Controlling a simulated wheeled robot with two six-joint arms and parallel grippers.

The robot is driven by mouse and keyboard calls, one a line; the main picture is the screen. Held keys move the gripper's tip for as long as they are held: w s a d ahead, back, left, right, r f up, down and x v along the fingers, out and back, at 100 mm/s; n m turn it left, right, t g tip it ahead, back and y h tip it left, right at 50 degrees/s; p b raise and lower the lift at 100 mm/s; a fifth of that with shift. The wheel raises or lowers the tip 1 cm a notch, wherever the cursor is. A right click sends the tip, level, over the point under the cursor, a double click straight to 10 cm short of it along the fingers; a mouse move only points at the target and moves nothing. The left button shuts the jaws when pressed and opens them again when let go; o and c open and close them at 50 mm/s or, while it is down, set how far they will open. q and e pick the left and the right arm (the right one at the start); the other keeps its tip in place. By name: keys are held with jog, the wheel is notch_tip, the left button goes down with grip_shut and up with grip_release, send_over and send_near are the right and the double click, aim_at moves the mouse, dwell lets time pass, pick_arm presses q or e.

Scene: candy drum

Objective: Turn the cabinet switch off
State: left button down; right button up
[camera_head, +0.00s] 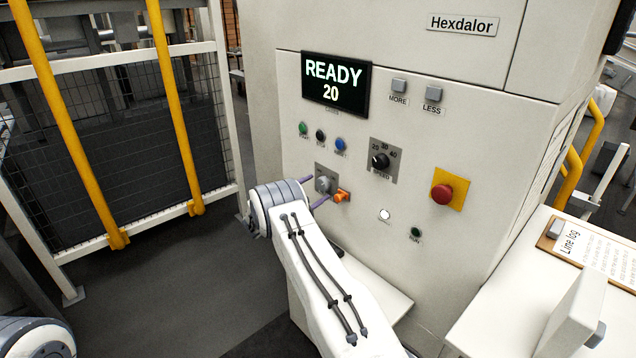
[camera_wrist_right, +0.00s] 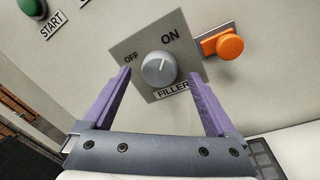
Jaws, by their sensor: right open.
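The cabinet switch is a round grey knob (camera_head: 323,184) on a small grey plate marked OFF, ON and FILLER. In the right wrist view the knob (camera_wrist_right: 159,69) has a pale pointer line that leans toward ON. My right gripper (camera_head: 316,191) is open in front of the plate. Its two purple fingers stand on either side of the knob in the wrist view (camera_wrist_right: 161,78), with gaps between them and the knob. Whether the fingertips touch the plate, I cannot tell. My left gripper is not in view.
An orange part (camera_head: 342,196) sits just right of the switch plate. Above are small buttons, a black dial (camera_head: 380,160) and a screen reading READY 20 (camera_head: 336,83). A red emergency button (camera_head: 442,194) is farther right. A fence (camera_head: 110,140) stands left.

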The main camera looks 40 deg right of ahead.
jog(key=shift+w+d, duration=0.2)
jog(key=shift+d, duration=0.7)
jog(key=c, duration=1.4)
jog(key=shift+o, duration=0.2)
jog(key=shift+f+n+b, duration=0.2)
jog(key=shift+n+b, duration=0.4)
jog(key=shift+b, duration=0.1)
jog(key=shift+n+b, duration=1.1)
jog(key=shift+b, duration=0.05)
jog(key=n+b, duration=0.2)
jog(key=n, duration=0.1)
jog(key=shift+w+r+n+y, duration=0.1)
jog(key=shift+r+n+y, duration=0.05)
jog(key=shift+n+y, duration=0.15)
jog(key=shift+n+g, duration=0.4)
jog(key=shift+n, duration=0.4)
jog(key=n, duration=0.2)
jog(key=shift+w+r+n+b, duration=0.1)
jog(key=shift+r+n+b, duration=0.05)
jog(key=shift+n+b, duration=0.15)
jog(key=n+g, duration=0.1)
jog(key=n, duration=0.4)
jog(key=shift+w+n, duration=0.1)
jog(key=shift+n, duration=0.2)
